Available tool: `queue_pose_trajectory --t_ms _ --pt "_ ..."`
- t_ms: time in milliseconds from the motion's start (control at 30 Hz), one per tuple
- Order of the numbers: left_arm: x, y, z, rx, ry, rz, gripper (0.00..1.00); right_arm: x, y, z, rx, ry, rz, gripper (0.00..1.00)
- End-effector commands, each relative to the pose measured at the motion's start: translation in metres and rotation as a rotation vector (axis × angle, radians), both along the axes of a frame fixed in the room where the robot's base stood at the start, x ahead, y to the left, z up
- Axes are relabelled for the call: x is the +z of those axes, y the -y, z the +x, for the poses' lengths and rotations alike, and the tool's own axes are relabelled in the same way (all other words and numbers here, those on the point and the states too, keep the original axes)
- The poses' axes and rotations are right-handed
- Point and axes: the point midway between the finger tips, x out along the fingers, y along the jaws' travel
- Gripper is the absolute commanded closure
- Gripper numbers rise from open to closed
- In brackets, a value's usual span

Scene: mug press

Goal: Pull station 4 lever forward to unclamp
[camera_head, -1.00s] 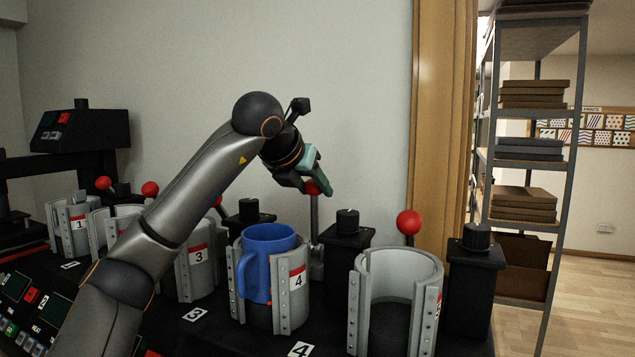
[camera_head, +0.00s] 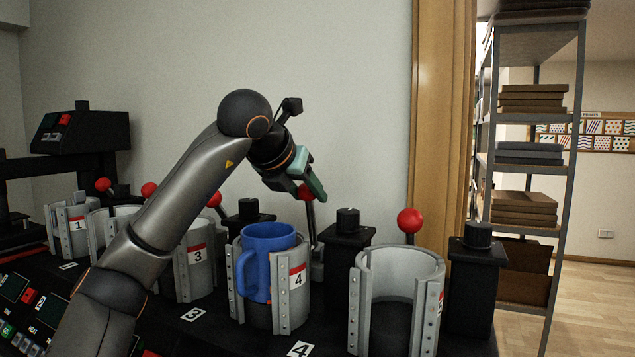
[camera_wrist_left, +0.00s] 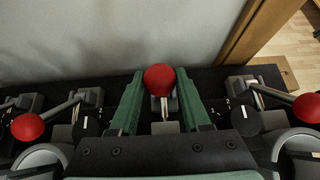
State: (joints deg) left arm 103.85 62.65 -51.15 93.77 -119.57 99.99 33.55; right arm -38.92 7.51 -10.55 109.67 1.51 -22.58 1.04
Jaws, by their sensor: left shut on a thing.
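The station 4 lever, a metal rod with a red ball knob (camera_head: 306,193), stands behind the station 4 clamp (camera_head: 292,318). My left gripper (camera_head: 312,187) is shut on the red knob, with its green fingers on either side of it. In the left wrist view the red knob (camera_wrist_left: 160,79) sits between the two fingers (camera_wrist_left: 160,98). A blue mug (camera_head: 262,265) stands upright inside the station 4 clamp. Part of the knob is hidden behind a finger in the head view. My right gripper is not in view.
Station 5's clamp (camera_head: 385,258) is empty, with its red-knobbed lever (camera_head: 410,221) upright behind it. Station 3's clamp (camera_head: 195,265) is to the left. Black posts with dials (camera_head: 345,250) stand close to the levers. A wall is behind.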

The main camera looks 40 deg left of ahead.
Motion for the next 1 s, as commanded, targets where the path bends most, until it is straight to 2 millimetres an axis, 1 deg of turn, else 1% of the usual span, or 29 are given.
queue_pose_trajectory --t_ms 267,700,933,967,1000 --pt "-0.001 0.0 -0.001 0.0 -0.001 0.0 0.8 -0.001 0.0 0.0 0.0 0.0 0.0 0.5" --pt "-0.008 0.006 -0.021 0.0 -0.001 0.0 0.79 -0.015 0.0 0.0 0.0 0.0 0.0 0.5" --pt "-0.008 0.007 -0.021 0.0 -0.001 0.0 0.8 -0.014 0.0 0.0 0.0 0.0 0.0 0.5" --pt "-0.007 0.007 -0.021 0.0 -0.001 0.0 0.5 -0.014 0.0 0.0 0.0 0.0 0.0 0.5" --pt "-0.007 0.007 -0.021 0.0 -0.001 0.0 0.45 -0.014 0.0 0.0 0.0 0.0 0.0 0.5"
